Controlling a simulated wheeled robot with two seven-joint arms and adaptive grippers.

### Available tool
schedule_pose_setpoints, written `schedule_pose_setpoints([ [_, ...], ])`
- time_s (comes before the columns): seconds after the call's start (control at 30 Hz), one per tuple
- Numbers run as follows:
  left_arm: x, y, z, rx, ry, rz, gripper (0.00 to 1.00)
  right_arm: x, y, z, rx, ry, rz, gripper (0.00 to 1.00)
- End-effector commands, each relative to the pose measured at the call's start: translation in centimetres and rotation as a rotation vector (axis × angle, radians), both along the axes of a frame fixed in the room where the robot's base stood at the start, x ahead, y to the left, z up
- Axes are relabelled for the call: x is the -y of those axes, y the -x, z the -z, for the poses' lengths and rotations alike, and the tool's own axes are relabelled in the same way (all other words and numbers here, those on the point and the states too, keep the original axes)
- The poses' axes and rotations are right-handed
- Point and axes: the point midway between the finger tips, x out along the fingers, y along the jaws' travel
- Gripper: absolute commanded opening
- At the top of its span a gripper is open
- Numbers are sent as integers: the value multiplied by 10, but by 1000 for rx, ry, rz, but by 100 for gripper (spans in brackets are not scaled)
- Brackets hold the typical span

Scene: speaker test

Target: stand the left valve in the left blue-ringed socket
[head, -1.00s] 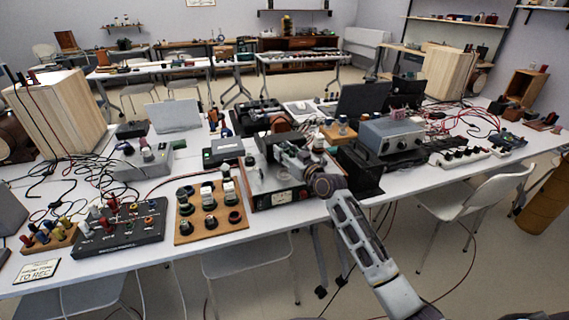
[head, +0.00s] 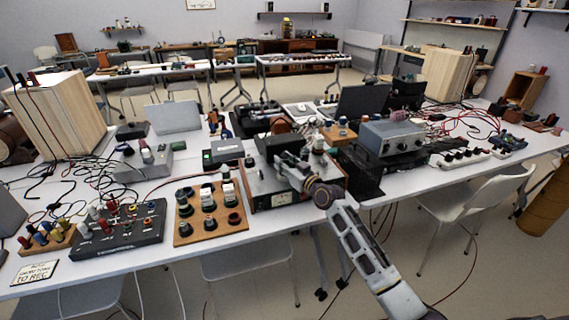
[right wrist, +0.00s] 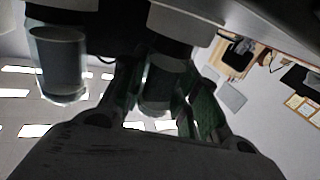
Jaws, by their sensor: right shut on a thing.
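My right gripper (head: 281,158) is over the top of the metered amplifier (head: 262,204) at the table's front edge. In the right wrist view its greenish fingers (right wrist: 166,95) are shut around a glass valve (right wrist: 160,88) with a pale end. A second, similar glass valve (right wrist: 58,62) is apart from the fingers, to the left in that view. In the head view the gripper and forearm hide much of the amplifier top, and I cannot make out the blue-ringed sockets or whether the held valve touches one. My left gripper is not in view.
A wooden board (head: 184,238) with several ringed pieces stands just left of the amplifier. A black control box (head: 118,250) is farther left. A grey unit (head: 392,136) stands to the right. Loose cables and other devices crowd the table, leaving little free room.

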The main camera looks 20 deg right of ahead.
Motion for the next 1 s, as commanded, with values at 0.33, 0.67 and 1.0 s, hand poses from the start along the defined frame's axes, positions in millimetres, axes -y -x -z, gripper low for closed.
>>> schedule_pose_setpoints([
  [0.33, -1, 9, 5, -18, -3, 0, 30, 0, 0, 1, 0, 0, 0, 6],
  [0.67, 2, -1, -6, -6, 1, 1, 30, 0, 0, 4, 0, -1, 0, 36],
  [1.0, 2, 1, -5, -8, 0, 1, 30, 0, 0, 3, 0, -1, 0, 52],
])
